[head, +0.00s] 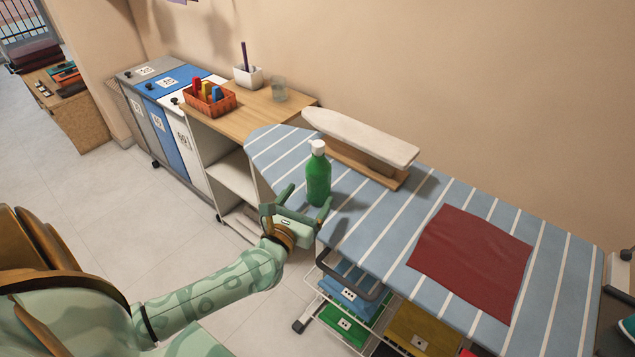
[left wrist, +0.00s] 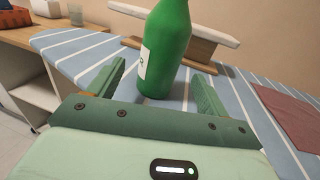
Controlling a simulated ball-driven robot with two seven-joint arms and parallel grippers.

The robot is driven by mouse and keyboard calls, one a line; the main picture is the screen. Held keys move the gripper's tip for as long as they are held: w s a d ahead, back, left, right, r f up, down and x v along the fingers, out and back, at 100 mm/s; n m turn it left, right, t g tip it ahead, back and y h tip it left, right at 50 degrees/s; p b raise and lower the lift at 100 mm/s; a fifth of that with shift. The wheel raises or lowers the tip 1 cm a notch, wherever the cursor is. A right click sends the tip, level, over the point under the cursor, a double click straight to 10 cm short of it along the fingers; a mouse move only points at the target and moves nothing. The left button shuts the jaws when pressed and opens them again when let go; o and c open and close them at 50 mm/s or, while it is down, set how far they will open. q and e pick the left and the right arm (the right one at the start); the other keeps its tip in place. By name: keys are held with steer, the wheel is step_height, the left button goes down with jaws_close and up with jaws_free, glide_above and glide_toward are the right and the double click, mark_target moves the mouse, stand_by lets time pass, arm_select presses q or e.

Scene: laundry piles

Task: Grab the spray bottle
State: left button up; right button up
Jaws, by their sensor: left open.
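The green spray bottle (head: 318,177) with a white top stands upright near the left end of the blue-and-white striped ironing board (head: 385,235). My left gripper (head: 307,202) is open in front of the bottle, at the board's near edge. In the left wrist view the bottle (left wrist: 167,50) stands just beyond and between the two spread fingers (left wrist: 160,88). A white label shows on its left side, and its top is cut off by the frame. I cannot tell whether a finger touches it. My right gripper is not in view.
A small sleeve board (head: 362,140) on a wooden base stands behind the bottle. A dark red cloth (head: 470,260) lies flat to the right. A wooden-topped cabinet (head: 250,108) holds an orange basket (head: 209,100), a white cup and a glass. Wire baskets with folded cloths sit under the board.

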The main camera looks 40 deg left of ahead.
mark_target(312, 191)
arm_select(q)
steer(key=w, duration=0.3)
steer(key=shift+a+f, duration=0.1)
steer(key=shift+a, duration=0.25)
steer(key=w, duration=0.3)
steer(key=w+b, duration=0.1)
steer(key=w, duration=0.1)
steer(key=shift+a+f, duration=0.15)
steer(key=shift+a, duration=0.1)
steer(key=shift+s, duration=0.15)
steer(key=c, duration=1.1)
